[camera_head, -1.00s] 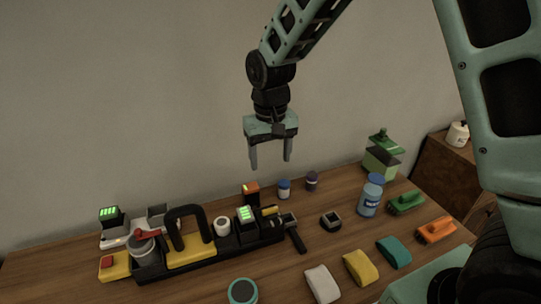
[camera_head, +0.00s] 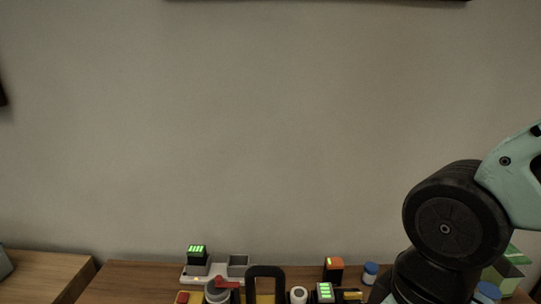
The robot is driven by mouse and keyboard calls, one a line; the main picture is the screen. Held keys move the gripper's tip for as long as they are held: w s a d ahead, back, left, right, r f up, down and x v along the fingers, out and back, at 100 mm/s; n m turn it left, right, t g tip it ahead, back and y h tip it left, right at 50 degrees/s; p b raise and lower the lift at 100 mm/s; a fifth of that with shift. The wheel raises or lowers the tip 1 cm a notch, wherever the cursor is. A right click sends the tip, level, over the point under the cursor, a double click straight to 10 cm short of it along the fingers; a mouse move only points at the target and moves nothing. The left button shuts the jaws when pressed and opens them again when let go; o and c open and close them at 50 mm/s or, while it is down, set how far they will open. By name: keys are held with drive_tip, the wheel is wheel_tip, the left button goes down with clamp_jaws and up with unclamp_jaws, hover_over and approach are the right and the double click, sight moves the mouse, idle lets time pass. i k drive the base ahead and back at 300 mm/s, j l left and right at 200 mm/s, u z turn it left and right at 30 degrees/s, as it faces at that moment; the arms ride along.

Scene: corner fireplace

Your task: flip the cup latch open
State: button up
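The grey cup (camera_head: 213,295) shows at the bottom edge of the head view, left of the middle. A red lever (camera_head: 227,284), which looks like its latch, lies across its top. The lower part of the cup is cut off by the frame. My arm is at the right, bent low, and its end is below the frame. My gripper is not in view, so its fingers and its distance from the cup cannot be told.
A black arched handle (camera_head: 266,271) rises right of the cup. Behind stands a white charger base (camera_head: 220,271) with a green-lit battery (camera_head: 197,250). An orange-topped block (camera_head: 333,264) and a blue-capped bottle (camera_head: 370,268) stand farther right.

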sight(218, 279)
drive_tip(key=j+u, duration=0.2)
drive_tip(key=j, duration=0.35)
drive_tip(key=i+j+u, duration=0.15)
drive_tip(key=j, duration=0.4)
drive_tip(key=i+j+u, duration=0.2)
drive_tip(key=j, duration=0.35)
drive_tip(key=k, duration=0.1)
